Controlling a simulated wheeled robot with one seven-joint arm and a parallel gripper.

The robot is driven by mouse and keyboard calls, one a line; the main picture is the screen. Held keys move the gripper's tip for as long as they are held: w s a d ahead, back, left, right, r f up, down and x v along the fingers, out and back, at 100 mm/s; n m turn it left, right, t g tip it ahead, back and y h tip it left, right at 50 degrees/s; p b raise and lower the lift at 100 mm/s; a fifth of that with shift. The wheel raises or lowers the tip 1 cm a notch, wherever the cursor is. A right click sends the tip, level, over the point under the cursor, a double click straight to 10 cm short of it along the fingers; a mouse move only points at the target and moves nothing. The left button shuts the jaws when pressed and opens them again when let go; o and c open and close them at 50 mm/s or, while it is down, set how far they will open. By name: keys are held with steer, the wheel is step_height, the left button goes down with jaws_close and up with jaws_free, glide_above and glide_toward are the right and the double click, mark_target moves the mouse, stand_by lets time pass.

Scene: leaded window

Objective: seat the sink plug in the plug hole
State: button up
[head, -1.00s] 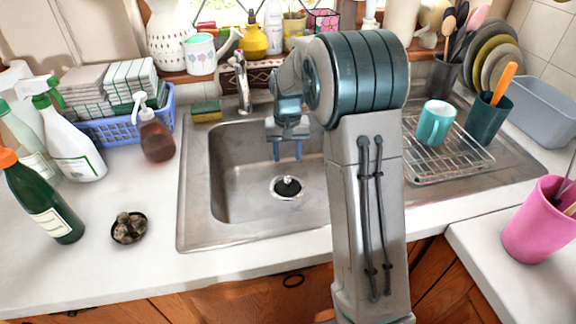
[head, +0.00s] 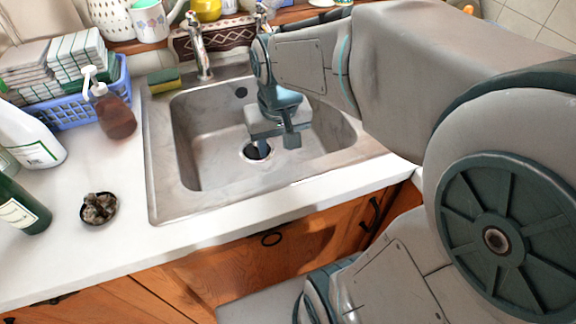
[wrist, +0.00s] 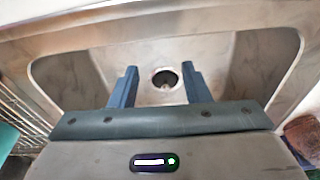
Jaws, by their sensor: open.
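The sink plug (wrist: 165,82), dark with a small pale knob, lies at the plug hole (wrist: 153,80) in the basin floor. I cannot tell whether it sits fully down or rests on the hole's rim. In the head view the pale ring of the plug hole (head: 246,154) shows, partly covered by one finger. My gripper (head: 277,143) is inside the basin, pointing down, open and empty. In the wrist view the two blue fingers of my gripper (wrist: 160,68) are spread wide, with the plug between and beyond them.
The steel sink (head: 200,150) has raised walls around the gripper and a tap (head: 197,45) at the back. A sponge (head: 163,80), soap bottle (head: 110,108) and blue basket (head: 75,108) stand left. A dish of scourers (head: 99,208) lies on the counter.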

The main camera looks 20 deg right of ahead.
steer(key=shift+t, duration=0.3)
steer(key=s, duration=0.3)
steer(key=s+f, duration=0.1)
steer(key=s, duration=0.3)
steer(key=shift+f, duration=0.15)
steer(key=shift+w, duration=0.1)
steer(key=w+p+v, duration=0.1)
steer(key=p+v, duration=0.4)
steer(key=v, duration=0.1)
steer(key=shift+d+r+p, duration=0.2)
steer(key=shift+p, duration=0.2)
steer(key=shift+w+f, duration=0.1)
steer(key=shift+f, duration=0.1)
steer(key=shift+c, duration=0.7)
